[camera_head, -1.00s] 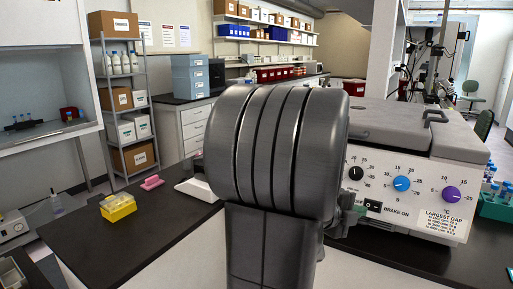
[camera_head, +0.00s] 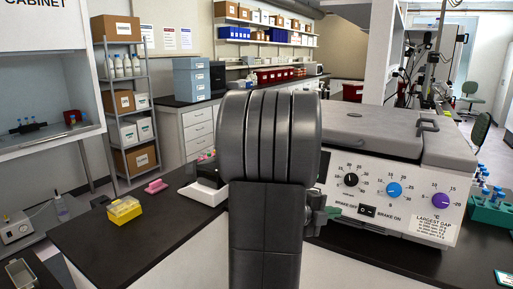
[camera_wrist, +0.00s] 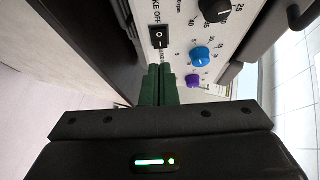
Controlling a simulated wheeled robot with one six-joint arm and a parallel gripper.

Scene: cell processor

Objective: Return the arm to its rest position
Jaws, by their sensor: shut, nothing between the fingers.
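My grey arm (camera_head: 268,135) stands upright in the middle of the head view and hides part of the bench behind it. My gripper shows in the wrist view, its two dark green fingers (camera_wrist: 160,85) together with nothing between them. In the head view only a small part of the gripper end (camera_head: 322,215) shows beside my arm, in front of the machine.
The machine (camera_head: 395,195) with a grey lid fills the bench on the right. A green tube rack (camera_head: 490,212) stands right of it. A yellow box (camera_head: 124,211) and a pink item (camera_head: 155,187) lie on the black bench (camera_head: 130,245) at left, with bare surface around them.

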